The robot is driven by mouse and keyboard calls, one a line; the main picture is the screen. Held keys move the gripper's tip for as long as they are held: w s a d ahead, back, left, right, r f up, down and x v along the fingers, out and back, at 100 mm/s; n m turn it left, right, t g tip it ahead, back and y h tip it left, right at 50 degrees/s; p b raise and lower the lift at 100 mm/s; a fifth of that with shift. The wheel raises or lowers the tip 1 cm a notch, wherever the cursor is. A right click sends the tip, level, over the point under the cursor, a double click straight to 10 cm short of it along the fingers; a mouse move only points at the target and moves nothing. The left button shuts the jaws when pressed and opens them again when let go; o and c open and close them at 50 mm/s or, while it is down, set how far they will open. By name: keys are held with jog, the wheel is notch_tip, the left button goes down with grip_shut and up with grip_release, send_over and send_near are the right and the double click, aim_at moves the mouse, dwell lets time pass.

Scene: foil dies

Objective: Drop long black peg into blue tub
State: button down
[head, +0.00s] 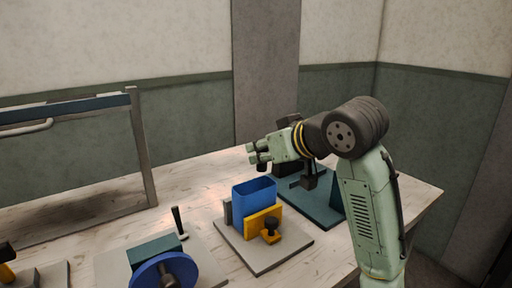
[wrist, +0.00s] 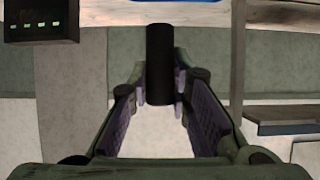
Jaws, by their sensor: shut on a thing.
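The blue tub (head: 247,204) stands upright and open-topped in a holder on a light board in the head view. My gripper (head: 256,156) is above the tub in that picture, pointing left; I cannot tell whether it is directly over the opening. In the wrist view my gripper (wrist: 160,98) is shut on a long black peg (wrist: 160,55), whose dark cylinder sticks out past the fingertips. In the head view the peg is hard to make out against the dark fingers.
An orange bracket (head: 262,219) with a knob fronts the tub. A teal fixture with a blue wheel (head: 163,272) and a black lever (head: 178,222) stand to the left. A metal frame (head: 140,150) is behind left. A dark teal base plate (head: 312,207) lies right, under my arm.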

jog(key=shift+s+f+b, duration=0.1)
jog(key=shift+f+b, duration=0.5)
jog(key=shift+f, duration=0.15)
notch_tip(320, 180, down, 4)
jog(key=b, duration=0.4)
jog(key=shift+f, duration=0.1)
jog(key=c, duration=1.4)
grip_release()
jog(key=v, duration=1.2)
jog(key=shift+f, duration=0.1)
